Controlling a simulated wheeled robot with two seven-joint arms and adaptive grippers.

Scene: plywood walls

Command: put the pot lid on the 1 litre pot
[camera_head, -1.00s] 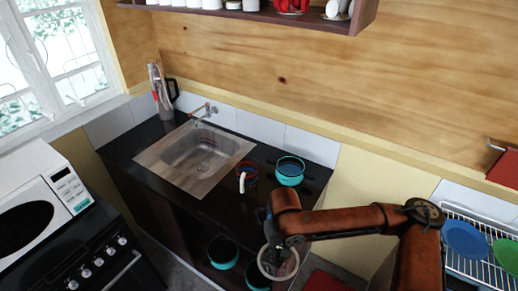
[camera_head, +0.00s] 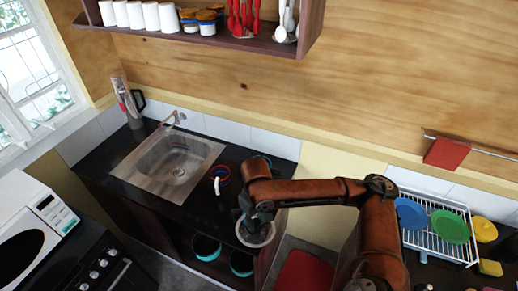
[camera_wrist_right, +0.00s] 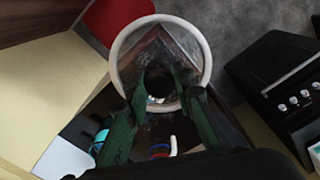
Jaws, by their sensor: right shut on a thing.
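My right gripper (camera_head: 252,218) is shut on the pot lid (camera_head: 256,238), a clear disc with a pale rim. It holds the lid in the air in front of the counter's front edge. In the wrist view the lid's rim (camera_wrist_right: 117,35) shows as a ring beyond the two dark fingers (camera_wrist_right: 162,105). A turquoise pot on the black counter is mostly hidden behind my right arm; its rim (camera_head: 264,158) shows, and part of it shows in the wrist view (camera_wrist_right: 101,136). Two more turquoise pots (camera_head: 206,247) (camera_head: 241,264) stand on the shelf below. Sizes cannot be read. My left gripper is not in view.
A mug with red and blue bands (camera_head: 220,173) stands on the counter between the sink (camera_head: 178,165) and the turquoise pot. A dish rack (camera_head: 440,240) with plates is on the right. A wall shelf (camera_head: 225,38) hangs above. A stove (camera_head: 95,270) is at lower left.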

